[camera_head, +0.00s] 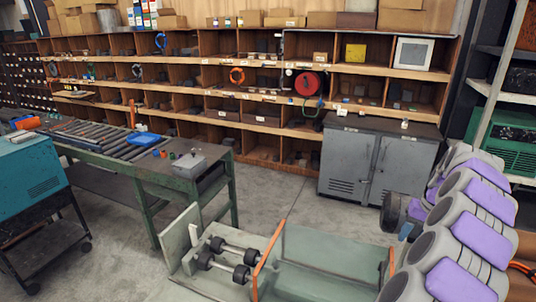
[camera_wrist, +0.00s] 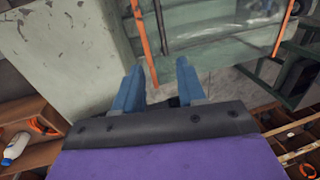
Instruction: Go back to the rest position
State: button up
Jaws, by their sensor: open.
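My gripper (camera_wrist: 162,82) is open in the wrist view, with its two blue fingers apart and nothing visible between them. In the head view, blue parts of my gripper (camera_head: 406,231) show at the left of my grey and purple arm, partly hidden by it. Two metal bars with dark round ends (camera_head: 226,259) lie side by side on a grey-green cart (camera_head: 320,252) on the floor. My gripper is to the right of these bars and apart from them. In the wrist view, a grey-green panel and an orange rail (camera_wrist: 142,40) show beyond the fingers.
A green roller bench (camera_head: 191,178) stands at the left, with a teal cabinet (camera_head: 30,179) beside it. A grey metal cabinet (camera_head: 378,160) stands behind my arm. Wooden shelves (camera_head: 262,147) line the back wall. The concrete floor (camera_head: 282,195) between bench and cabinet is clear.

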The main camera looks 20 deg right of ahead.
jog(key=shift+a, duration=0.1)
jog(key=w+a+r+n+b, duration=0.1)
jog(key=w+a+n, duration=0.15)
jog(key=a, duration=0.55)
jog(key=w+a+r+n+b, duration=0.1)
jog(key=w+a+b, duration=0.15)
jog(key=a, duration=0.65)
jog(key=s+a+n+g+b, duration=0.2)
jog(key=a+n, duration=0.1)
jog(key=a, duration=1.2)
jog(key=s+a+f+n+b, duration=0.2)
jog(key=s+a+f, duration=0.2)
jog(key=s+a, duration=0.55)
jog(key=s+a+f+b, duration=0.1)
jog(key=s+a+f, duration=0.1)
jog(key=s+f, duration=0.2)
jog(key=s+a+f+g+h+b, duration=0.1)
jog(key=s+a+f+b, duration=0.1)
jog(key=s, duration=0.7)
jog(key=shift+a+f+h, duration=0.3)
jog(key=shift+a+f, duration=0.55)
jog(key=shift+f, duration=0.1)
